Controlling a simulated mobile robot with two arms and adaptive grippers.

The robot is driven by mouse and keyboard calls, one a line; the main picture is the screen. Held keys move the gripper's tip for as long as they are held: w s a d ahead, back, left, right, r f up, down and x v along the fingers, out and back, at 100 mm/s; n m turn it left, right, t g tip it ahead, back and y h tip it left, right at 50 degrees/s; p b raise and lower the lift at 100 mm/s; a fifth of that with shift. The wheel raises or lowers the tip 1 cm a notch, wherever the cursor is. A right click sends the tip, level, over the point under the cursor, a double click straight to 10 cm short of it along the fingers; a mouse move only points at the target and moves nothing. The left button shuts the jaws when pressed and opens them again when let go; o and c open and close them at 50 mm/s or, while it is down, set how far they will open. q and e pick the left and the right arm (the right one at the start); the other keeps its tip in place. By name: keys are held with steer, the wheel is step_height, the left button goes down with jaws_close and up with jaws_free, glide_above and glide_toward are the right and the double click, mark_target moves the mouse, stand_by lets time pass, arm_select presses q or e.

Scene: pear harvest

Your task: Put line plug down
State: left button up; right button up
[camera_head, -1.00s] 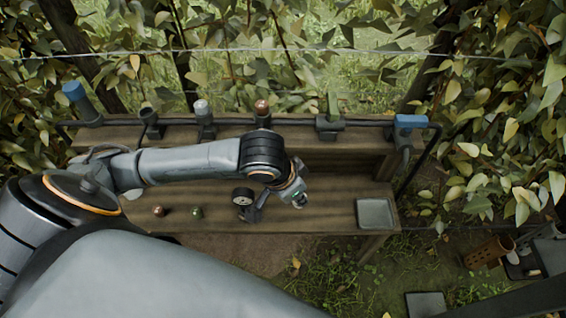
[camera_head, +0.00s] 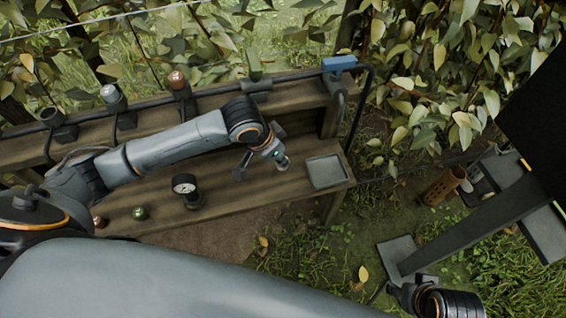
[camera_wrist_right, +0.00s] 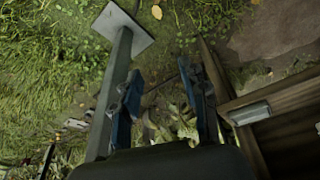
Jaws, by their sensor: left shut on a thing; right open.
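My left gripper (camera_head: 243,171) hangs over the wooden bench (camera_head: 225,201), between the round gauge and the grey tray (camera_head: 328,171). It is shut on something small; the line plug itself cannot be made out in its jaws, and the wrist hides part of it. The tray is to the right of the gripper, at the bench's right end, and looks empty. My right gripper (camera_wrist_right: 165,108) is open and empty, its two fingers apart over grass. It shows partly in the head view (camera_head: 405,292), at the lower right.
A black gauge (camera_head: 186,186) stands on the bench. A red-brown knob (camera_head: 98,222) and a green knob (camera_head: 139,213) lie at its left. Leafy branches crowd behind.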

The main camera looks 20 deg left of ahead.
arm_select(q)
steer(key=shift+w+f, duration=0.3)
steer(key=shift+f, duration=0.2)
steer(key=shift+w+f, duration=0.25)
steer(key=shift+f, duration=0.25)
steer(key=shift+w+a+f+b, duration=0.1)
steer(key=shift+w+f+b, duration=0.65)
steer(key=shift+w+f, duration=0.65)
steer(key=shift+f, duration=0.2)
step_height(320, 180, down, 2)
steer(key=shift+w+b, duration=0.1)
steer(key=shift+b, duration=0.6)
steer(key=shift+f+b, duration=0.3)
steer(key=shift+f, duration=0.35)
arm_select(e)
steer(key=w+t, duration=0.1)
steer(key=w+a+r+t, duration=0.1)
steer(key=w, duration=0.1)
steer(key=w+r+t, duration=0.1)
steer(key=w, duration=0.1)
steer(key=shift+w+a+r+t+y, duration=0.1)
steer(key=shift+a+r+t+y, duration=0.05)
steer(key=shift+a+t+y, duration=0.2)
